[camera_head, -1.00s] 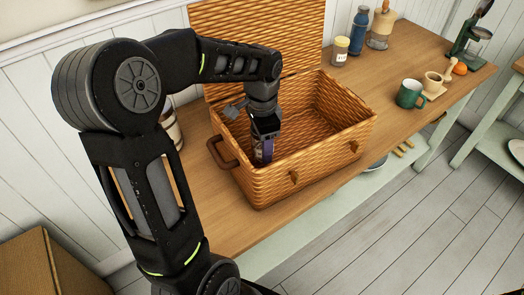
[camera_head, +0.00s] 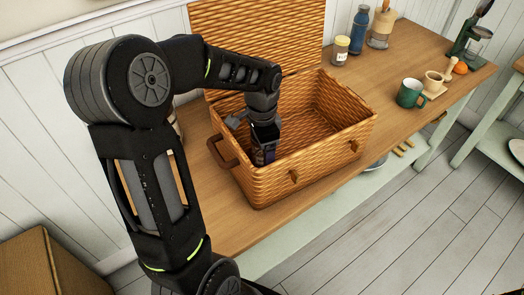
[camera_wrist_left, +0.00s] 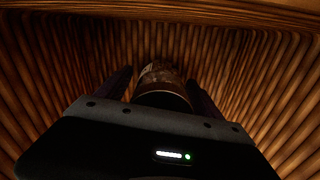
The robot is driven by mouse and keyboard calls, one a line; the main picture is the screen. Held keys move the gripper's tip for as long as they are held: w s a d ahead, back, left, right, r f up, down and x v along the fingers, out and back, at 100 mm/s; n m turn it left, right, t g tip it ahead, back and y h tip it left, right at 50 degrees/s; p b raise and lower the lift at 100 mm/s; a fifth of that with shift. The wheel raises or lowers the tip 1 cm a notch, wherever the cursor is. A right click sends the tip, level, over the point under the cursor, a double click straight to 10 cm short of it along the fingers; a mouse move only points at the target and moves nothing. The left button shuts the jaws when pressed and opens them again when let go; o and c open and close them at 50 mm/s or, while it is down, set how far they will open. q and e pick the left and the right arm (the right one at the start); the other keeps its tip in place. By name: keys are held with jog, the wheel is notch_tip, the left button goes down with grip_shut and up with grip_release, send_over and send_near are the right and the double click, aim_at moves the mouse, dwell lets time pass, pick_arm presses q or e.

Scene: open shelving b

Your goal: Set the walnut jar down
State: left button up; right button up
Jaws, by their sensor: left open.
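The walnut jar (camera_wrist_left: 160,74) shows in the left wrist view as a small dark brown jar with a pale-marked label. It is down inside the wicker basket (camera_head: 325,148), near the ribbed wicker wall. My left gripper (camera_head: 263,160) reaches down into the left part of the open basket. In the left wrist view its fingers (camera_wrist_left: 161,90) are open, one on each side of the jar. I cannot tell whether they touch it. The jar's base is hidden, and in the head view I cannot make the jar out clearly. My right gripper is out of view.
The basket's lid (camera_head: 255,38) stands open at the back, and a brown handle (camera_head: 222,152) sticks out at its left.

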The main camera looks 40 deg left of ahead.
pick_arm(q)
notch_tip(320, 180, up, 12)
jog(key=shift+r, duration=0.2)
dwell(0.4)
